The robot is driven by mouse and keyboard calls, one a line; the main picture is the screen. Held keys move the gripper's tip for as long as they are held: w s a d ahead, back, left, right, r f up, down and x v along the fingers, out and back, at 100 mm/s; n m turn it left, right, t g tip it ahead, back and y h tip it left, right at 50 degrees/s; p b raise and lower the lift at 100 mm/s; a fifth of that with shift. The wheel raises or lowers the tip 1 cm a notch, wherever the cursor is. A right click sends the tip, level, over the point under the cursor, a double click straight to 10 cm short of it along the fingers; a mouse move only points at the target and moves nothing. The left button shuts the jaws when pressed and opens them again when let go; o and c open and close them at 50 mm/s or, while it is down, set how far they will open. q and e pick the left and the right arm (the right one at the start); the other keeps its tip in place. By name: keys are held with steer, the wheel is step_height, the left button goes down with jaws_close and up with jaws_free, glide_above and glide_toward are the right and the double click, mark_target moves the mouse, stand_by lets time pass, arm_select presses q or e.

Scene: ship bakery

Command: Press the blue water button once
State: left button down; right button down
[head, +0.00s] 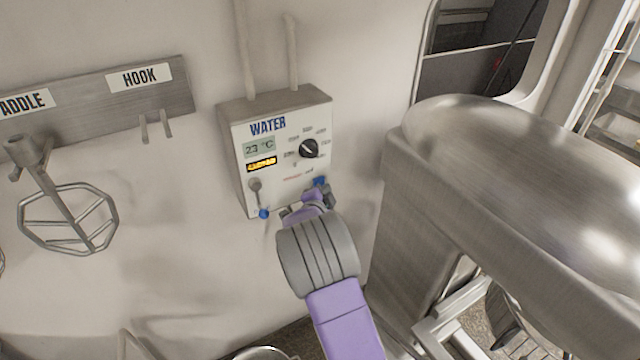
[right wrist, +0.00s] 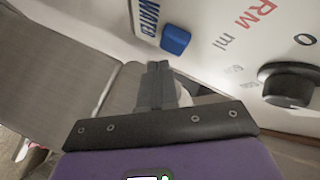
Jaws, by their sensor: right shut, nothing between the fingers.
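The white water panel (head: 240,160) is mounted on the wall, with a "WATER" heading, a "23 °C" display and a lit amber display. The blue water button (head: 320,181) is at its lower right, just beyond my right gripper (head: 314,198). In the right wrist view the blue button (right wrist: 175,40) stands out from the panel face beside a "WATER" label. My right gripper (right wrist: 158,70) is shut and empty, its fingertips close below the button in that picture. I cannot tell whether they touch it. My left gripper is not in view.
A black dial (head: 308,148) sits on the panel above the button. A lever (head: 255,190) and a blue tip (head: 263,213) are at the lower left. A large steel machine (head: 480,170) stands close on the right. A rack (head: 100,100) holds a wire paddle (head: 68,215).

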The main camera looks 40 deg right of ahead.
steer(key=shift+w, duration=0.15)
stand_by(0.4)
steer(key=shift+w+d, duration=0.1)
steer(key=shift+w, duration=0.15)
steer(key=shift+w, duration=0.55)
stand_by(0.9)
steer(key=shift+s, duration=0.95)
steer(key=shift+b, duration=0.3)
steer(key=s, duration=0.3)
steer(key=s+b, duration=0.1)
steer(key=s, duration=0.1)
steer(key=shift+a, duration=0.35)
